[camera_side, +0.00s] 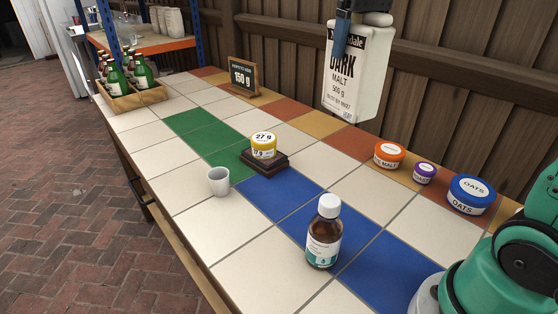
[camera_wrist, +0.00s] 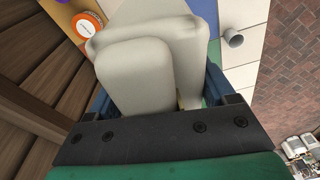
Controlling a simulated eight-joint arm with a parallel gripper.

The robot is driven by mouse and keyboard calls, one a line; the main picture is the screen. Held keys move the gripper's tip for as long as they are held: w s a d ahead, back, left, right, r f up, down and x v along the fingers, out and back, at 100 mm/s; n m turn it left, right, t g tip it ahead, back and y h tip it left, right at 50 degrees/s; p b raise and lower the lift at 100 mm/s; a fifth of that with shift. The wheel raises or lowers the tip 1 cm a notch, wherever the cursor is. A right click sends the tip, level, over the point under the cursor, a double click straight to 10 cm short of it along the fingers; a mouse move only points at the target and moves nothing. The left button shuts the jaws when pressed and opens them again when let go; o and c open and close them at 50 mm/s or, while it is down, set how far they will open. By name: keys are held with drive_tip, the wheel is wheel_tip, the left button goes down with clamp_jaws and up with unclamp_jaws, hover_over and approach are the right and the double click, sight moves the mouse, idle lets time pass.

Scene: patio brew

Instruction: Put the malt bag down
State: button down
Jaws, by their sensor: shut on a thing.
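The malt bag (camera_side: 358,75) is a white bag labelled "DARK MALT 500 g". It hangs upright in the air above the back edge of the tiled table, in front of the wooden fence in the side view. My gripper (camera_side: 350,20) is shut on its top. In the wrist view the pale bag (camera_wrist: 150,65) fills the space between the blue fingers of my gripper (camera_wrist: 150,95). The bag hides much of the table below it there.
The tiled table (camera_side: 215,245) holds an orange-lidded tub (camera_side: 389,154), a purple-lidded tub (camera_side: 424,173), a blue-lidded oats tub (camera_side: 470,195), a brown bottle (camera_side: 324,235), a white cup (camera_side: 219,181), a yellow tub (camera_side: 263,146) on a dark stand (camera_side: 264,165), a "150 g" sign (camera_side: 242,75) and a bottle crate (camera_side: 135,100).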

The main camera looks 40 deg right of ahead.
drive_tip(key=w+a+n, duration=0.1)
drive_tip(key=w+a, duration=0.1)
drive_tip(key=a, duration=0.7)
drive_tip(key=w+a+n, duration=0.1)
drive_tip(key=w+a, duration=0.1)
drive_tip(key=a, duration=0.7)
wheel_tip(320, 180, down, 20)
drive_tip(key=shift+s+d, duration=0.15)
drive_tip(key=shift+d, duration=0.05)
drive_tip(key=shift+f, duration=0.15)
unclamp_jaws()
wheel_tip(320, 180, up, 12)
drive_tip(key=s, duration=0.1)
drive_tip(key=shift+s, duration=0.25)
